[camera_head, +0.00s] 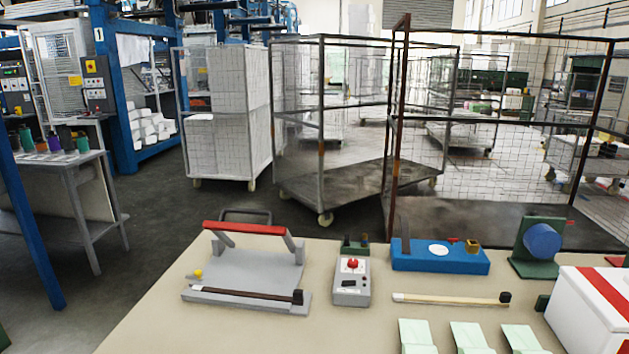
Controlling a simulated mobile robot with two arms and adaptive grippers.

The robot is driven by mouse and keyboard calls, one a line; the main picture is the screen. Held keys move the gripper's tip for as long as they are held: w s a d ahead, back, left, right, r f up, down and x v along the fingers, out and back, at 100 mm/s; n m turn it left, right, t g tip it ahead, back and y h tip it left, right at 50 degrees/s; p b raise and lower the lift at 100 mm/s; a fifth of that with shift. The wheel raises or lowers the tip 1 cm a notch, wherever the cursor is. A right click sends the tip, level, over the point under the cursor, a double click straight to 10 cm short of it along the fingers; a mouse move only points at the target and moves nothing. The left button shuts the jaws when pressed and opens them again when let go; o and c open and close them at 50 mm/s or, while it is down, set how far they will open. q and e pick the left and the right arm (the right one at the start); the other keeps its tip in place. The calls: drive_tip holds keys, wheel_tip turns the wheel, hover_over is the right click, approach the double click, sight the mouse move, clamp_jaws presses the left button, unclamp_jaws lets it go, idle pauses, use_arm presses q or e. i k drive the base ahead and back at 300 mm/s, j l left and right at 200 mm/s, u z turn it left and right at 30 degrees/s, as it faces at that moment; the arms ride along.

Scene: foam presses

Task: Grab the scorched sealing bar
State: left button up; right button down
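A dark brown, scorched-looking sealing bar (245,293) with a black block at its right end lies along the front of a grey sealing press (245,270). The press has a raised red handle bar (244,228) and a small yellow knob (198,273) at its left. A pale cream bar (450,299) with a black right end lies on the table to the right, apart from the press. Neither of my grippers is in view.
The beige table (200,335) also holds a grey control box (351,289) with a red button, a blue block (440,260), a green stand with a blue disc (542,240), a red-and-white box (590,310) and pale green pieces (470,336). The table's front left is clear. Wire carts (335,185) stand behind.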

sight(297, 299)
drive_tip(key=l+z, duration=0.5)
drive_tip(key=l, duration=0.8)
